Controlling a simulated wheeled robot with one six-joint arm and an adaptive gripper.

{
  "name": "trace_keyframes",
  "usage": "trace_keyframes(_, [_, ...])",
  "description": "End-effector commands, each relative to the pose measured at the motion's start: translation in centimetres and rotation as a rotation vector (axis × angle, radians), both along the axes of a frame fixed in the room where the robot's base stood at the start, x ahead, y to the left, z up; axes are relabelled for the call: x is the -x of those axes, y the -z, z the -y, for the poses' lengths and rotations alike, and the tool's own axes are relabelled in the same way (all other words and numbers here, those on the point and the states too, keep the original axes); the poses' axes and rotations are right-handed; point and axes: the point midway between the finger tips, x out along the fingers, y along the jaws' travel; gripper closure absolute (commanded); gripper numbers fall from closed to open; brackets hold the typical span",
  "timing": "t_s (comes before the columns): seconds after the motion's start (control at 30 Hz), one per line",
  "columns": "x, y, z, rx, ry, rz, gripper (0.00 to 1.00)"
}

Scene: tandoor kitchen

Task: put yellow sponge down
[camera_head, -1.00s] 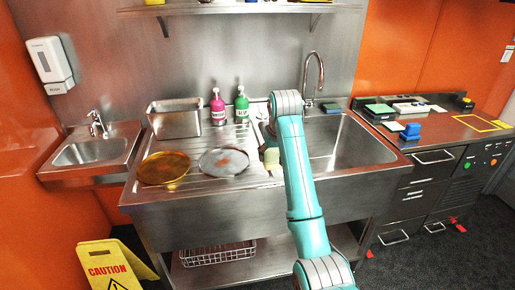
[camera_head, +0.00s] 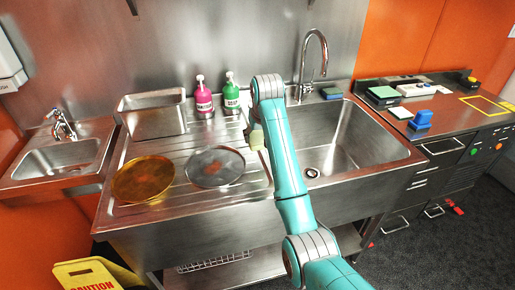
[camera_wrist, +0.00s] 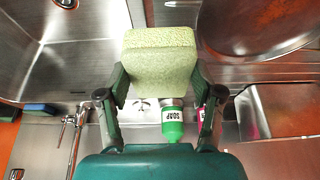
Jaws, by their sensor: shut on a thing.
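The yellow sponge (camera_wrist: 160,55) is pale yellow-green and blocky. My gripper (camera_wrist: 160,85) is shut on it, with one finger against each side in the wrist view. In the head view the sponge (camera_head: 257,139) shows just left of my arm's wrist, above the right part of the ribbed drainboard (camera_head: 180,200) near the sink basin edge. My arm hides part of it and the fingers there. I cannot tell how far it is above the surface.
A brass plate (camera_head: 143,179) and a stained grey plate (camera_head: 215,167) lie on the drainboard. Behind stand a steel pan (camera_head: 152,116), a pink bottle (camera_head: 204,100) and a green soap bottle (camera_head: 231,97). The sink basin (camera_head: 345,140) and tap (camera_head: 314,45) are to the right.

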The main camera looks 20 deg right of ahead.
Motion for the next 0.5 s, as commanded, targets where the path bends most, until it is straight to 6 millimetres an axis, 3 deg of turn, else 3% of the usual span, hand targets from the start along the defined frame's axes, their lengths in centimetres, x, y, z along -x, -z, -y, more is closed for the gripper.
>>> trace_keyframes(0.5, [0.0, 5.5, 0.0, 0.000, 0.000, -0.001, 0.62])
